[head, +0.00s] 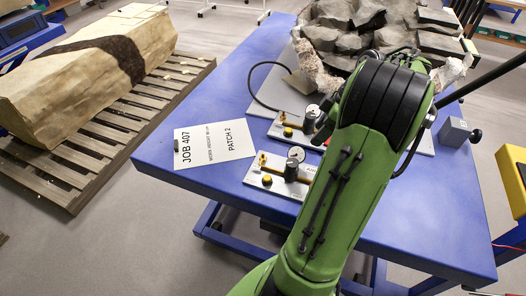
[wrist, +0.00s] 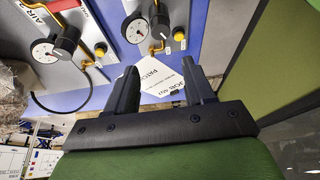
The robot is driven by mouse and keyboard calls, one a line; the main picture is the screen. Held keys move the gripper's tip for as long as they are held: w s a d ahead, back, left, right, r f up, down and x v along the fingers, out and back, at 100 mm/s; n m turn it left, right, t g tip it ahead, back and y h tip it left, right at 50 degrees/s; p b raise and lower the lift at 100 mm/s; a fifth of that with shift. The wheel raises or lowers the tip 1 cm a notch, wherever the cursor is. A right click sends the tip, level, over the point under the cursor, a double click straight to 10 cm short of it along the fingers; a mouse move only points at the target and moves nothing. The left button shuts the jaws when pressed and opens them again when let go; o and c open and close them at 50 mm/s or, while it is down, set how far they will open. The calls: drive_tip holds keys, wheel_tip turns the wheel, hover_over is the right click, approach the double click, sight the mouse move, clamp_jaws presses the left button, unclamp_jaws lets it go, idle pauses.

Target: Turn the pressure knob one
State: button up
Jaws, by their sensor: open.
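Two pale regulator plates lie on the blue table, each with a black knob, a round gauge, brass pipe and yellow button. In the wrist view one knob (wrist: 160,18) is at top centre, and another knob (wrist: 69,36) at left, on a plate whose label seems to read "AIR 2". My gripper (wrist: 161,70) is open and empty, apart from both knobs; the arm hides it in the head view.
A "JOB 407 / PATCH 2" sheet (head: 214,144) lies left of the plates. Dark rocks (head: 345,35) fill the table's back, and a grey block with a black knob (head: 454,132) sits at right. A pallet (head: 105,135) with a large stone stands left.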

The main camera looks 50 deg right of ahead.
sight(293, 162)
drive_tip(key=b+x, duration=0.5)
drive_tip(key=x, duration=1)
drive_tip(key=shift+a+f, duration=0.1)
drive_tip(key=shift+f, duration=0.2)
drive_tip(key=c, duration=0.8)
